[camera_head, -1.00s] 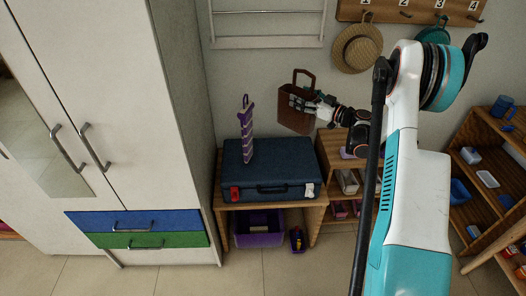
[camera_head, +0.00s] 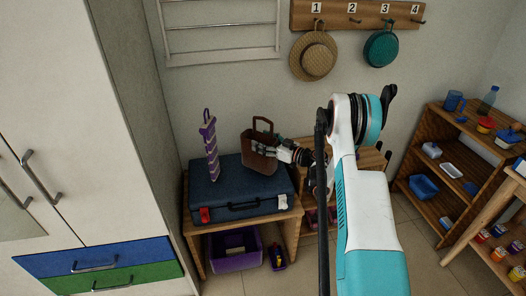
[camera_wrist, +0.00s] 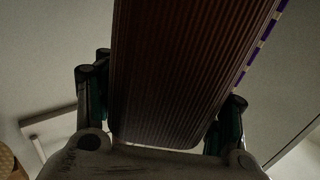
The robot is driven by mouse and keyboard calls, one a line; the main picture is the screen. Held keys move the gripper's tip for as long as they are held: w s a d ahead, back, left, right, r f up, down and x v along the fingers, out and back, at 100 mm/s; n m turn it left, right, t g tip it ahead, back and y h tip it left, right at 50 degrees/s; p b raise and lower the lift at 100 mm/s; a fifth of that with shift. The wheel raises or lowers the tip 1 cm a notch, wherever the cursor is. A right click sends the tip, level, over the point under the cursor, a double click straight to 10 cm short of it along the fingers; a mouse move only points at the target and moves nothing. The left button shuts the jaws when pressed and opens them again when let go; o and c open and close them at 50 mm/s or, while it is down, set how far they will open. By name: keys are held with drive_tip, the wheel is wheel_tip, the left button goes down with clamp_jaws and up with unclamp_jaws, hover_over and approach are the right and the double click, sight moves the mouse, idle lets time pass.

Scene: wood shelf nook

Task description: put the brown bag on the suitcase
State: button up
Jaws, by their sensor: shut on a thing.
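The brown bag (camera_head: 259,157), with a dark handle loop on top, is upright in my gripper (camera_head: 284,154), which is shut on its right side. In the wrist view the bag (camera_wrist: 180,70) fills the middle between the two fingers (camera_wrist: 165,115). The dark blue suitcase (camera_head: 230,193) lies flat on a wooden stand. The bag is at the suitcase's back right part; I cannot tell whether its bottom touches the lid.
The wooden stand (camera_head: 292,212) has a purple bin (camera_head: 236,249) below. A tall white cabinet (camera_head: 125,130) is at left, a shelf (camera_head: 431,208) at right. Hats hang above.

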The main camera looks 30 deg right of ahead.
drive_tip(key=shift+f+b, duration=0.55)
drive_tip(key=shift+f, duration=1.35)
drive_tip(key=o, duration=1.6)
drive_tip(key=shift+o, duration=0.2)
drive_tip(key=p+v, duration=0.4)
drive_tip(key=v, duration=0.8)
